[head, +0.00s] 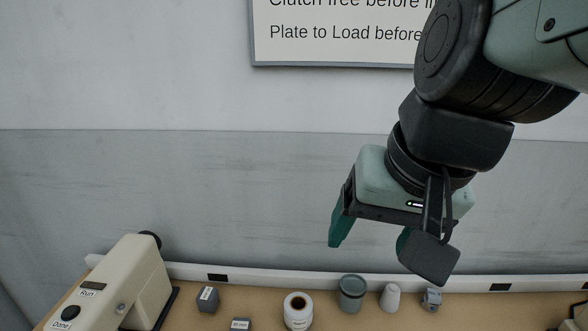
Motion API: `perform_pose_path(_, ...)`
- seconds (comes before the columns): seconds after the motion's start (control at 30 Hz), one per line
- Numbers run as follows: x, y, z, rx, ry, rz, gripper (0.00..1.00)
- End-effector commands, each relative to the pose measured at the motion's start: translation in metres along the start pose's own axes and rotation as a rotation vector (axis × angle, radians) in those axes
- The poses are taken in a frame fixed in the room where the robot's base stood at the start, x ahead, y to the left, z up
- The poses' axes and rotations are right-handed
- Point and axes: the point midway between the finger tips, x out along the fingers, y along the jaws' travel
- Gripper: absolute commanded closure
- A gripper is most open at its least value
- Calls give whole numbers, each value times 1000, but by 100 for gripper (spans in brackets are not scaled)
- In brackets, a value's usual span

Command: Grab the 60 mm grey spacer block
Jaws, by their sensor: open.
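Two grey blocks with small white labels stand on the wooden table. One grey block (208,301) is farther back, near the beige machine. The other grey block (241,325) is at the bottom edge and partly cut off. Their labels are too small to read surely, so I cannot tell which is the 60 mm spacer. My gripper (373,243) is open and empty, with teal finger pads. It hangs high in front of the wall, up and to the right of both blocks, touching neither.
A beige machine (122,280) with Run and Done buttons stands at left. A white rail (280,277) runs along the wall.

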Motion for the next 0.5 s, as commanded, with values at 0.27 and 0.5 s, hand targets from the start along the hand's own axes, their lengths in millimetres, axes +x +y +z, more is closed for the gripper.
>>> perform_pose_path(0.27,80,-71,-44,265,-289,-238,23)
perform_pose_path(0.5,162,-126,-72,553,-520,-404,23)
